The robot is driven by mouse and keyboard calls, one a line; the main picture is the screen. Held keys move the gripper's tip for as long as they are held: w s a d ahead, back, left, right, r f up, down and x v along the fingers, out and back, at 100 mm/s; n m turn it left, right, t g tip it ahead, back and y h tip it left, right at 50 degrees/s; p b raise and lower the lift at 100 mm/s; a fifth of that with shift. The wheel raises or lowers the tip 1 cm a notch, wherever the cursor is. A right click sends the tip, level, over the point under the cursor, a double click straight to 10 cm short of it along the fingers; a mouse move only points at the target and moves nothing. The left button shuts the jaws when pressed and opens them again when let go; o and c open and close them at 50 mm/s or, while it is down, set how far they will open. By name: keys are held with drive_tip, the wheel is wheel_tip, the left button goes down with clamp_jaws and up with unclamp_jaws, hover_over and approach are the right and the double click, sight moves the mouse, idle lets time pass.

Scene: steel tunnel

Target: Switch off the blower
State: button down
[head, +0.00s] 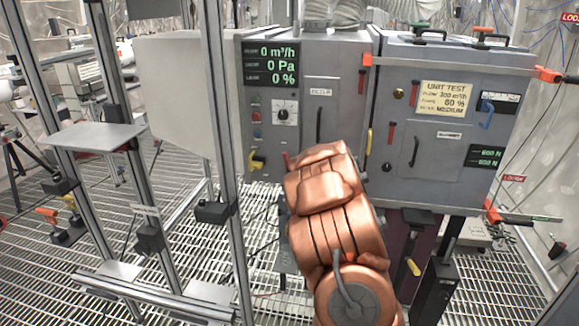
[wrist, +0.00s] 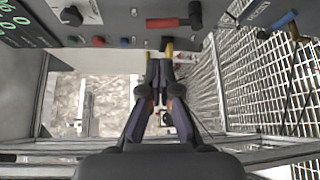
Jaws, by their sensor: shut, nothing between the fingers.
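The blower cabinet (head: 300,60) is a grey box whose display (head: 272,63) reads 0 m³/h, 0 Pa and 0 %. Its panel has a dial (head: 285,112), a red button (head: 257,116), a blue button (head: 258,133) and a yellow handle (head: 256,161) low on the left. In the wrist view the dial (wrist: 72,15), red button (wrist: 98,41) and blue button (wrist: 126,42) lie left of my gripper (wrist: 160,62). The gripper is shut and empty, its tips close to the yellow handle (wrist: 168,47); contact cannot be told. My arm hides the gripper in the head view.
A red-handled lever (wrist: 175,21) sits just above the fingertips in the wrist view. A second grey cabinet (head: 440,125) with a "UNIT TEST" sign stands to the right. A metal upright (head: 222,110) and a small shelf (head: 88,136) stand at the left.

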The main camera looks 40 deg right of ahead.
idle(0.4)
drive_tip(key=p, duration=0.4)
approach(287, 160)
drive_tip(key=shift+x, duration=3.6)
drive_tip(key=shift+a, duration=0.1)
